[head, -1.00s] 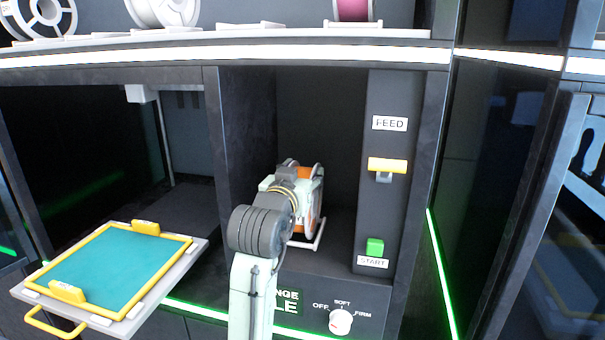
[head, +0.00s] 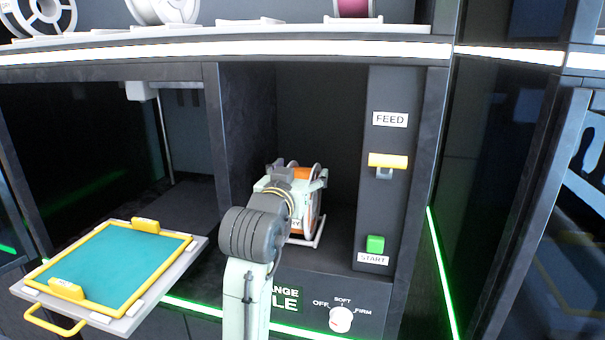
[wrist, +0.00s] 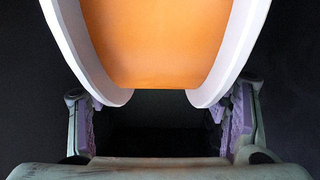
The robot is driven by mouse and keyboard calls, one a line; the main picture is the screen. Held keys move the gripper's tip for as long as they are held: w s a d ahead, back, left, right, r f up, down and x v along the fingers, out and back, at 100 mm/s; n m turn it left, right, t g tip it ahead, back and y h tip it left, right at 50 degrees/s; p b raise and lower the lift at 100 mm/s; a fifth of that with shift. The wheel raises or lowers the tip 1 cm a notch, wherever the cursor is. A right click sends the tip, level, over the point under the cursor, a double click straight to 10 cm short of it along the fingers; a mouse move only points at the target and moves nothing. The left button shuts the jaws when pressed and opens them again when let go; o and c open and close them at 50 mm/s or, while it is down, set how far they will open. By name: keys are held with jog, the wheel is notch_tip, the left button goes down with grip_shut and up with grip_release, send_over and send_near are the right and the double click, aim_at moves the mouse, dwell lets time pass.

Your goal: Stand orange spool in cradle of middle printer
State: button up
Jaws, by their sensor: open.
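The orange spool (head: 302,173), with white flanges, stands upright in the middle printer's bay, and its orange core fills the upper wrist view (wrist: 158,40). A white cradle (head: 319,243) shows at its base. The spool appears to stand in it, though my arm hides much of the contact. My gripper (head: 300,181) is open at the spool's near side. In the wrist view its lilac-padded fingers (wrist: 160,122) are spread beyond the outer sides of both flanges, with a dark gap between them.
A right-hand panel carries a yellow FEED lever (head: 388,161) and a green START button (head: 375,244). A SOFT/FIRM knob (head: 341,319) is below. A teal plate (head: 110,262) on a pulled-out tray is at left. Other spools stand on the shelf (head: 250,34) above.

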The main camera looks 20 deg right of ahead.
jog(key=b+v, duration=0.1)
jog(key=v, duration=0.9)
jog(key=shift+b, duration=0.3)
jog(key=shift+w+f, duration=0.1)
dwell(0.7)
